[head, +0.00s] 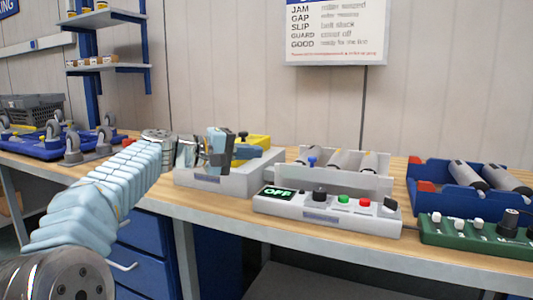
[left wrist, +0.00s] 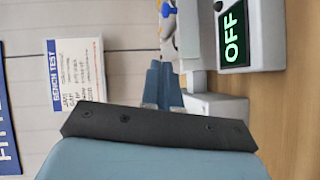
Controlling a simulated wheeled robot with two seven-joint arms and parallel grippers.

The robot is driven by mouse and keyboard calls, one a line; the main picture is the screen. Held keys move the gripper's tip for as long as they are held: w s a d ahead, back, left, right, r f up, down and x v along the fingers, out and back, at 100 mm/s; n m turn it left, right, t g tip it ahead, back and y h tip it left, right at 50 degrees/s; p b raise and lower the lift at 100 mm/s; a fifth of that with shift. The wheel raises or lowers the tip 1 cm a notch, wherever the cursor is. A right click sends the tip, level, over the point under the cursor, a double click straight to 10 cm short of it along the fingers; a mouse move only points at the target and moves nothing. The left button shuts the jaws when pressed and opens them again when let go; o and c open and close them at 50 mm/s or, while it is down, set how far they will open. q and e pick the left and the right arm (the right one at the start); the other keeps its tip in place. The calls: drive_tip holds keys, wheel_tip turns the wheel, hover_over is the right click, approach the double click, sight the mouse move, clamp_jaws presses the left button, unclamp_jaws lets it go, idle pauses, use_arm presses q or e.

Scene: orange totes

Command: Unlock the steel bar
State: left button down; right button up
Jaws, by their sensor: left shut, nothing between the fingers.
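My left gripper (head: 220,150) is shut and empty, at the left part of a grey fixture (head: 205,182) on the bench. The fixture carries a yellow block (head: 256,141) and a blue-grey part with a dark knob (head: 243,136), just right of the fingers. I cannot clearly pick out a steel bar; the gripper covers part of the fixture. My right gripper is in neither view.
A control box (head: 325,208) with a display reading OFF, a dark knob and buttons stands right of the fixture, before a roller unit (head: 345,180). A blue roller tray (head: 440,182) and green panel (head: 470,235) are farther right. Blue caster trays (head: 40,145) are at left.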

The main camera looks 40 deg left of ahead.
sight(311, 158)
use_arm(q)
drive_tip(key=p+x, duration=0.1)
drive_tip(key=x, duration=0.7)
drive_tip(key=shift+w+d+p, duration=0.2)
drive_tip(key=shift+w+p, duration=0.1)
drive_tip(key=shift+w, duration=0.05)
drive_tip(key=shift+w+d+f, duration=0.15)
drive_tip(key=shift+d, duration=0.45)
drive_tip(key=shift+w+d+f, duration=0.15)
drive_tip(key=shift+d, duration=0.4)
drive_tip(key=shift+w+d+f, duration=0.15)
drive_tip(key=shift+w+d, duration=0.1)
drive_tip(key=shift+d, duration=0.25)
drive_tip(key=d, duration=0.3)
drive_tip(key=shift+w+d+f, duration=0.1)
drive_tip(key=shift+w, duration=0.25)
drive_tip(key=shift+d, duration=0.35)
